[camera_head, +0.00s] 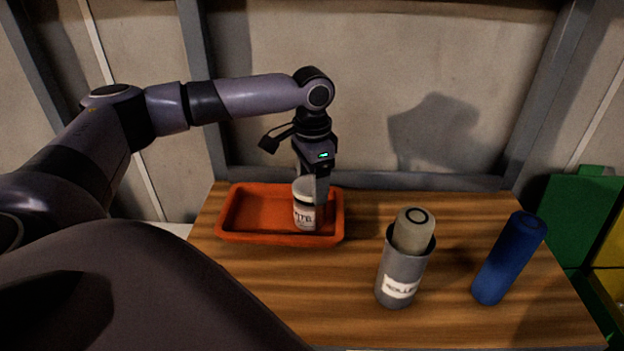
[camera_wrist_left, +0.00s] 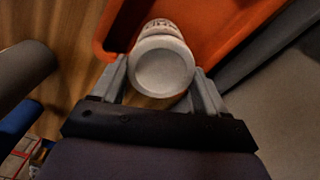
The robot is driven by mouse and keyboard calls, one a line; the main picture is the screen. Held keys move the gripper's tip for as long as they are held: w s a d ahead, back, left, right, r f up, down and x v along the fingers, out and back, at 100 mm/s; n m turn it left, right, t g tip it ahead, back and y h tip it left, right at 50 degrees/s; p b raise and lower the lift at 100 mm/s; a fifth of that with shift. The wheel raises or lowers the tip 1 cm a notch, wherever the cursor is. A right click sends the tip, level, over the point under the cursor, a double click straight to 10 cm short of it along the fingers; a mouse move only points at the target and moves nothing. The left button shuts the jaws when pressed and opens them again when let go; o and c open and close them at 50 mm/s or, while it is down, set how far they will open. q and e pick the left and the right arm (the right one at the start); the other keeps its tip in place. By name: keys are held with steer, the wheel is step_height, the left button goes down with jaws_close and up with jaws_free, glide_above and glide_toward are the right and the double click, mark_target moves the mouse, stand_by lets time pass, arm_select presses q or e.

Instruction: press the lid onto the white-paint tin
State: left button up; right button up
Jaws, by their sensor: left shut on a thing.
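A small white tin (camera_head: 304,217) with a dark-lettered label stands upright at the right part of the orange tray (camera_head: 232,232). The lettering is partly hidden. My left gripper (camera_head: 312,190) comes down from above, its fingers around the top of the tin. In the left wrist view, the round pale top (camera_wrist_left: 162,67) sits between the two fingers of my left gripper (camera_wrist_left: 162,85), which is shut on it. I cannot tell whether this top is a separate lid or how firmly it sits. My right gripper is not in view.
A grey labelled holder (camera_head: 398,270) with a beige cylinder (camera_head: 413,232) in it stands right of the tray on the wooden table (camera_head: 455,235). A blue cylinder (camera_head: 509,258) stands farther right. A wall is close behind. Bare table lies in front of the tray.

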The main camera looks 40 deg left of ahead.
arm_select(q)
steer(key=shift+f, duration=0.5)
stand_by(0.8)
steer(key=o, duration=1)
steer(key=shift+r, duration=0.1)
steer(key=shift+r, duration=3.45)
jaws_close()
steer(key=shift+f, duration=0.1)
